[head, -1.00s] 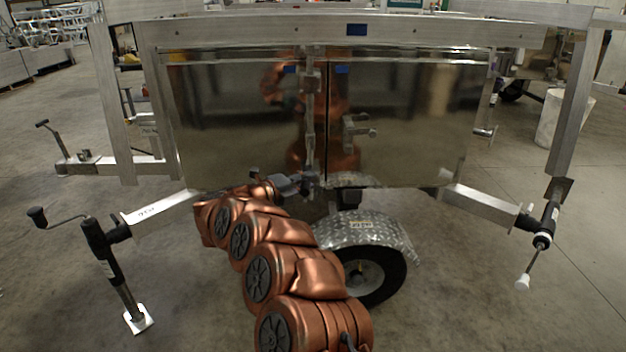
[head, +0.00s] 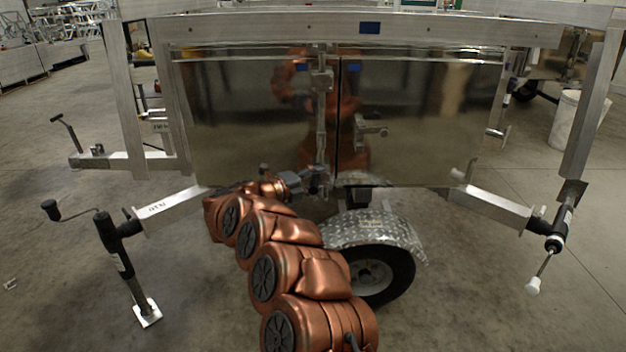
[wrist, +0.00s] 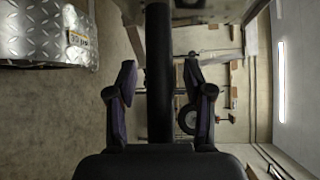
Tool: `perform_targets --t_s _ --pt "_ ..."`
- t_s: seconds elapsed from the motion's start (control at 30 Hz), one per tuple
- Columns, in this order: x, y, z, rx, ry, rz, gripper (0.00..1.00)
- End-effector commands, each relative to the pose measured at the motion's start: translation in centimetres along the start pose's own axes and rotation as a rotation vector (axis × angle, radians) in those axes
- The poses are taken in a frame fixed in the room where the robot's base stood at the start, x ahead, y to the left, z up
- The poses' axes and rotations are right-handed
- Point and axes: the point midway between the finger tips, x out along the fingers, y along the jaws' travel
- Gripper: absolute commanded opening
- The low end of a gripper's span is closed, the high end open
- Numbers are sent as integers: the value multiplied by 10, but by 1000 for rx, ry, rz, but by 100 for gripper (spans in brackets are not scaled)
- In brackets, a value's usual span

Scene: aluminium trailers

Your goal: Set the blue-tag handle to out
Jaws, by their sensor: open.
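A shiny trailer box has two doors, with a vertical metal latch rod (head: 321,120) along the seam between them. A handle (head: 370,131) sticks out from the right door. I cannot tell which tag marks a handle. My gripper (head: 318,184) is low by the rod's bottom end, small in the head view; contact is unclear. In the wrist view my gripper (wrist: 161,98) is open, with a dark bar (wrist: 158,70) between its fingers.
A diamond-plate fender (head: 372,230) and black wheel (head: 385,280) stand below the doors, right of my arm. Jacks stand at left (head: 125,265) and right (head: 556,235). Metal posts frame both sides. Open concrete floor (head: 480,310) lies in front at right.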

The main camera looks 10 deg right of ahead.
Motion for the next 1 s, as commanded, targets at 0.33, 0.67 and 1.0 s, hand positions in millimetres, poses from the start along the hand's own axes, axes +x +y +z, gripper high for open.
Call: perform_targets --t_s 0.33,0.67,1.0 --pt "-14 0 2 0 -4 1 52" --pt "-75 0 2 0 -5 0 52" --pt "-116 0 1 0 0 -1 52"
